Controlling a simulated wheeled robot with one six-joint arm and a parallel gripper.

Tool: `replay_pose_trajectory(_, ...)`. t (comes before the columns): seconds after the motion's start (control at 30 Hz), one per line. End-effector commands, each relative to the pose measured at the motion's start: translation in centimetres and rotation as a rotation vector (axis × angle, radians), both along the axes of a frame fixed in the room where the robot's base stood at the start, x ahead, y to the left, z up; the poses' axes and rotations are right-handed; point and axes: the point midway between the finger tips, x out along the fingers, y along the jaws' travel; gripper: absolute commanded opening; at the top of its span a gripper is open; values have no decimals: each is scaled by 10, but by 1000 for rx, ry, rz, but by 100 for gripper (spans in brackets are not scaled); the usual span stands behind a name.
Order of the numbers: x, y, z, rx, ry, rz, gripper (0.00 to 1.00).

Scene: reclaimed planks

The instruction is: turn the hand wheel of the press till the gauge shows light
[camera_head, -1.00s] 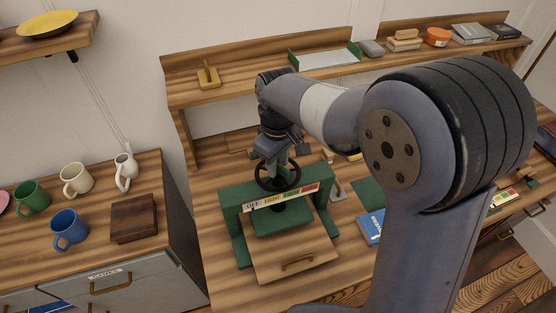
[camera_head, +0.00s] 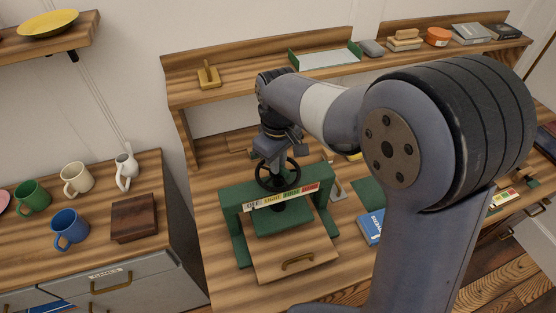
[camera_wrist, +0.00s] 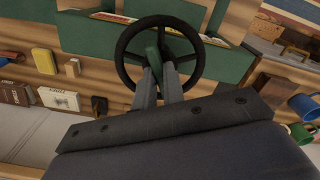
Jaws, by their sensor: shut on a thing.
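The green press (camera_head: 232,195) stands on the wooden bench, with a black hand wheel (camera_head: 259,178) on top. Below the wheel, a gauge strip (camera_head: 281,197) runs from a white OFF part through yellow and green to red. A small dark mark shows by OFF, but I cannot surely read the pointer. My gripper (camera_head: 275,166) points down at the wheel from above. The fingers hide part of the wheel.
A wooden board with a handle (camera_head: 298,263) lies at the front of the press. A blue book (camera_head: 370,227) lies to its right. A shelf (camera_head: 225,92) runs behind. Mugs, including a blue one (camera_head: 69,229), stand on the left cabinet.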

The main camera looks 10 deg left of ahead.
Motion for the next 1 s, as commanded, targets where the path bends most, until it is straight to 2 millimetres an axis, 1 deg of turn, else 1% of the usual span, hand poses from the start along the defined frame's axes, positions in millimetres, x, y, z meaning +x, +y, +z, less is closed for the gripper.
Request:
replay_pose_trajectory(0.6,0,0,1,2,-1,-447,0)
replay_pose_trajectory(0.8,0,0,1,2,-1,-554,0)
replay_pose_trajectory(1.0,0,0,1,2,-1,-614,0)
